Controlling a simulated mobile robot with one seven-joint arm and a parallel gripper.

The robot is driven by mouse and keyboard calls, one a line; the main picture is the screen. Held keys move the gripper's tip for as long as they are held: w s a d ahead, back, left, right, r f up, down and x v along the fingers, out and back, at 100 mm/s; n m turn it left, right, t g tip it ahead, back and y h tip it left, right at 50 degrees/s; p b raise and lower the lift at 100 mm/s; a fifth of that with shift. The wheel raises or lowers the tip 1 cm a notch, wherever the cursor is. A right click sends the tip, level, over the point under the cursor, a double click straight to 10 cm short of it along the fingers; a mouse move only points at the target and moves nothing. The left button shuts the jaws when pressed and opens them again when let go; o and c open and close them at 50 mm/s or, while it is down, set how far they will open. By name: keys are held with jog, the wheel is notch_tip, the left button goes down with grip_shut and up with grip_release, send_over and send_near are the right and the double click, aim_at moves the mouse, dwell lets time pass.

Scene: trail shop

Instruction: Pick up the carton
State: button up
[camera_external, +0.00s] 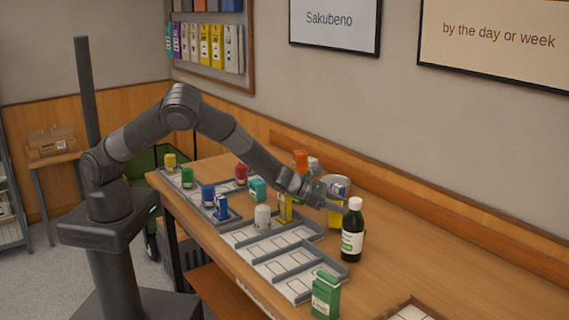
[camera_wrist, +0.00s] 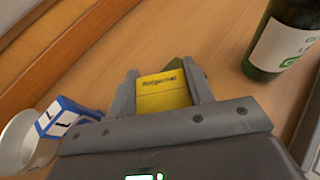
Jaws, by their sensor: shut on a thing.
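A yellow carton with dark lettering (camera_wrist: 162,92) is between the two fingers of my gripper (camera_wrist: 165,88) in the wrist view. The fingers are shut on its sides. In the external view my gripper (camera_external: 338,202) is over the counter, just left of the dark bottle, and yellow of the carton (camera_external: 334,219) shows below it. I cannot tell whether its base touches the counter. Another yellow carton (camera_external: 285,209) stands in the tray area to the left.
A dark bottle with a white label (camera_external: 352,232) stands close by on the right; it also shows in the wrist view (camera_wrist: 282,38). A blue-and-white box (camera_wrist: 68,117) and a pale round container (camera_wrist: 18,140) are near. Grey divided trays (camera_external: 270,238) and a green carton (camera_external: 325,296) lie nearer the front.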

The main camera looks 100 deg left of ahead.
jog(key=shift+r, duration=0.2)
jog(key=shift+r, duration=0.25)
jog(key=r, duration=0.2)
jog(key=d+r, duration=0.1)
jog(key=shift+s+r, duration=0.1)
jog(key=shift+r, duration=0.3)
jog(key=s+d+r, duration=0.4)
jog(key=d+r, duration=0.2)
jog(key=d, duration=0.4)
jog(key=shift+w+a+f+n+g+y, duration=0.65)
jog(key=shift+w+a+f+n+y, duration=0.8)
jog(key=shift+a+f, duration=0.4)
jog(key=shift+w+a+f+n+g+y, duration=0.7)
jog(key=shift+w+a+f+n+y, duration=0.55)
jog(key=shift+a+f+n+y, duration=0.65)
jog(key=shift+w+a+f+n+g+y, duration=0.65)
jog(key=shift+w+a+f+n+y, duration=0.65)
jog(key=shift+a, duration=0.8)
jog(key=shift+f, duration=0.2)
